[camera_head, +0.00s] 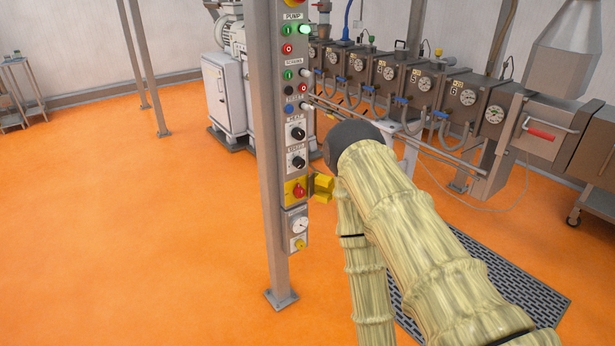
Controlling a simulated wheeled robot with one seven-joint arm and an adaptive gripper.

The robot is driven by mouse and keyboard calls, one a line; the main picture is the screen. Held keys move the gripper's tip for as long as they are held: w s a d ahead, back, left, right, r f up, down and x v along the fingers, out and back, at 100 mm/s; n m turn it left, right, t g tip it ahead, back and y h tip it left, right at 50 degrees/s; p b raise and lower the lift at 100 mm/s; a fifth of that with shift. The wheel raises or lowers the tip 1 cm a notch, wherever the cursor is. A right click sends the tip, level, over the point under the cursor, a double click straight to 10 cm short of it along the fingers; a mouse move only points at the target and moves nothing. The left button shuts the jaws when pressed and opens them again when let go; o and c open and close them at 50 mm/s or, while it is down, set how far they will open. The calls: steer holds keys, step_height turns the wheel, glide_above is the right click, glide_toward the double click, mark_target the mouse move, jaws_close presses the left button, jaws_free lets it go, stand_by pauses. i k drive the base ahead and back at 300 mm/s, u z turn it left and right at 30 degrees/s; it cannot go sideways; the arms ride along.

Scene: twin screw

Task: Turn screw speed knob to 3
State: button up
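A narrow grey control panel (293,65) stands upright on a metal post left of centre. Two black rotary knobs sit on it, an upper knob (298,133) and a lower knob (298,162). Each has a small label above it, too small to read surely, so I cannot tell which one is the screw speed knob. The pointer settings and scale numbers are also too small to read. My arm, in a yellowish sleeve with a dark rounded joint, is right of the panel, apart from the knobs in the picture. I see no gripper fingers.
A red switch on a yellow plate (297,191) and a gauge (299,225) sit below the knobs. A yellow block (322,188) juts out at the panel's right. The extruder barrel (430,90) runs behind to the right. Orange floor (150,240) is clear at left.

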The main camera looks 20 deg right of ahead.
mark_target(299, 163)
steer(key=z, duration=0.3)
steer(key=i, duration=0.95)
steer(key=z, duration=0.25)
